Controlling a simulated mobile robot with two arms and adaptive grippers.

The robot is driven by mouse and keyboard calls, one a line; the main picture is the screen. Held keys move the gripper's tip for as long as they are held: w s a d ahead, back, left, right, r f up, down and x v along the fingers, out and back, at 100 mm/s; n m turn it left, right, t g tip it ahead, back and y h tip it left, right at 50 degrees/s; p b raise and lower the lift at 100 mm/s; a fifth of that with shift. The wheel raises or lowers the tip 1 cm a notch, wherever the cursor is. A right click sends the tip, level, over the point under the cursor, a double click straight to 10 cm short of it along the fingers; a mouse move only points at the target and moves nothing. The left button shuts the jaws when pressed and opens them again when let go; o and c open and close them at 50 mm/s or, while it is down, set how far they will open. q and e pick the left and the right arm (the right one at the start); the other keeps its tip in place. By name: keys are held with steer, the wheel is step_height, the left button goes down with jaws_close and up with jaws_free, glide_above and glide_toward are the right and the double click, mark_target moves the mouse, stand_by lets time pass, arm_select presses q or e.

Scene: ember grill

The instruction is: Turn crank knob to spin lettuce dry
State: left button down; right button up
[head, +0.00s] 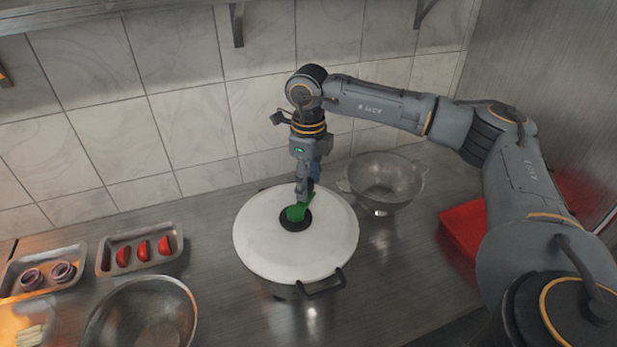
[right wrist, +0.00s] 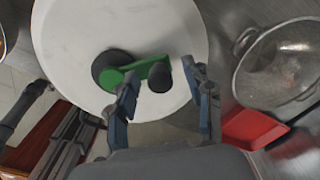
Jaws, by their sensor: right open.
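The salad spinner stands on the steel counter with its white lid (head: 260,245) on; the lid also fills the top of the right wrist view (right wrist: 65,40). A green crank (head: 296,213) sits on a black hub at the lid's middle. In the right wrist view the green crank arm (right wrist: 135,71) ends in a dark knob (right wrist: 160,78). My right gripper (head: 304,196) is above the crank, and in the wrist view its open fingers (right wrist: 166,100) are on either side of the knob, with gaps. My left gripper is not in the head view.
A metal colander (head: 385,182) stands right of the spinner, near a red tray (head: 462,230). At left are a tray of tomato slices (head: 140,250), a tray of onion rings (head: 45,275) and a steel bowl (head: 140,315). The counter in front of the spinner is clear.

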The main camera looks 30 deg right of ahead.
steer(key=shift+f, duration=0.2)
steer(key=shift+c, duration=0.2)
jaws_close()
